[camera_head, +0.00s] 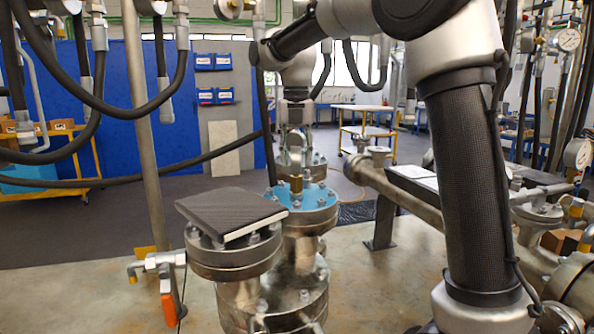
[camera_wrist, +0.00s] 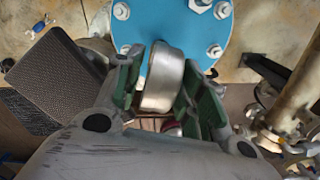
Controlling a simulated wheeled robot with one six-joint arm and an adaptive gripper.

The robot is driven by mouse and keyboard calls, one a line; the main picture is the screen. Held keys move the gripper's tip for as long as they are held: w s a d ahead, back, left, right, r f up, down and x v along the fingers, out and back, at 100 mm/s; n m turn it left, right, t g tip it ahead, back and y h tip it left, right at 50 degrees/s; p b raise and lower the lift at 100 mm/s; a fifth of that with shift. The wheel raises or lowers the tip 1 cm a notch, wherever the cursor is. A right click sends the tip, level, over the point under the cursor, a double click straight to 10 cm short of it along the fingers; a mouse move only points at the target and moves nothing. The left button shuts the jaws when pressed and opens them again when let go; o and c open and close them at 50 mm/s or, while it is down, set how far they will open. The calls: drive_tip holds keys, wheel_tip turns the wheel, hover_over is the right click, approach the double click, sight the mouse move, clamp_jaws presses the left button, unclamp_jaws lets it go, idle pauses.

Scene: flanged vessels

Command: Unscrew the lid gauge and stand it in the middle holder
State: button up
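The lid gauge (camera_head: 296,157) stands upright on its brass stem (camera_head: 296,185) on the blue lid (camera_head: 312,198) of the middle vessel. In the wrist view the gauge (camera_wrist: 161,78) is a round metal case, seen edge-on, over the blue lid (camera_wrist: 185,28). My gripper (camera_head: 295,130) points down at it from above. In the wrist view its green-padded fingers (camera_wrist: 163,85) lie on either side of the case. I cannot tell whether both pads press on it. The gauge face is hidden. I cannot make out the middle holder in either view.
A dark textured plate (camera_head: 230,210) lies on the flange left of the blue lid, close to my gripper. Bolts ring the lid. A valve with an orange handle (camera_head: 168,308) stands at lower left. Black hoses (camera_head: 110,105) hang at upper left. Pipework (camera_head: 400,193) runs at right.

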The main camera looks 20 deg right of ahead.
drive_tip(key=shift+o, duration=0.2)
wheel_tip(320, 180, up, 11)
drive_tip(key=shift+r, duration=0.5)
drive_tip(key=shift+c, duration=0.4)
